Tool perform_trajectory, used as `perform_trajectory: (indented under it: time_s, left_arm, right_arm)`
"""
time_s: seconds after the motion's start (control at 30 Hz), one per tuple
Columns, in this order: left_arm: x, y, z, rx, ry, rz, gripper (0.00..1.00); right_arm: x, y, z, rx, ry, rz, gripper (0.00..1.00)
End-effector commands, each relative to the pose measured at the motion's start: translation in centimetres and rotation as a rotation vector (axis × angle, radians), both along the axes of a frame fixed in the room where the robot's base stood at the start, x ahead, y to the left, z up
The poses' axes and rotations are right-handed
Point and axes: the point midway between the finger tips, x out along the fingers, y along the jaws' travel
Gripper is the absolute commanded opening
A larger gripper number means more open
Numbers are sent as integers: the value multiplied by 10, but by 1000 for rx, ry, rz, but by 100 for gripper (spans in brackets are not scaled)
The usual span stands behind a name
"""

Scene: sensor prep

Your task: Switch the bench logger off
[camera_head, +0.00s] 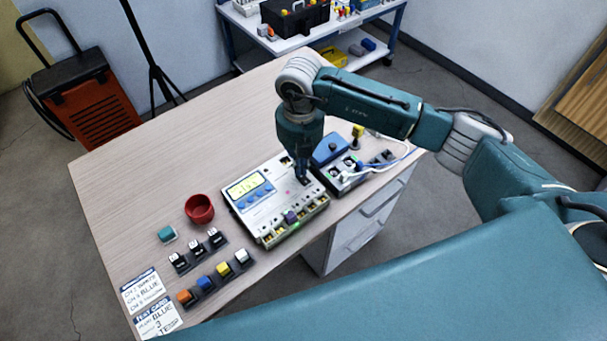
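The bench logger (268,205) is a pale box with a lit yellowish display (246,185), blue knobs below it and a row of sockets along its front edge. A small green light shows near its front right. My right gripper (304,180) points down at the logger's right-hand part, around a small dark part there. The fingertips are small and dark, so whether they touch it or are closed I cannot tell. The logger's switch is not clearly visible. My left gripper is not in view.
A blue-topped device (331,150) with white cables stands right of the logger. A red cup (199,209), black blocks (197,248), coloured plugs (214,279) and printed cards (150,303) lie to the left. The table's back left (160,150) is clear.

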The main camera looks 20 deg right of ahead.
Motion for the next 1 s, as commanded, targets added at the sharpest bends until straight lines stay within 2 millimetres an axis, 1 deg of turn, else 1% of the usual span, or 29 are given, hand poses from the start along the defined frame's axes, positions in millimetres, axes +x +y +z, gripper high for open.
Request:
perform_trajectory:
  time_s: [0.03,0.53,0.63,1.0]
  left_arm:
    - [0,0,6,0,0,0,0]
    - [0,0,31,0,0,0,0]
    - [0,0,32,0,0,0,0]
    - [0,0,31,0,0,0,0]
  right_arm:
    - [0,0,8,-1,-1,0,0]
    - [1,0,47,0,-3,0,0]
    - [1,0,50,0,-1,-1,0]
    - [1,0,49,0,-1,-1,0]
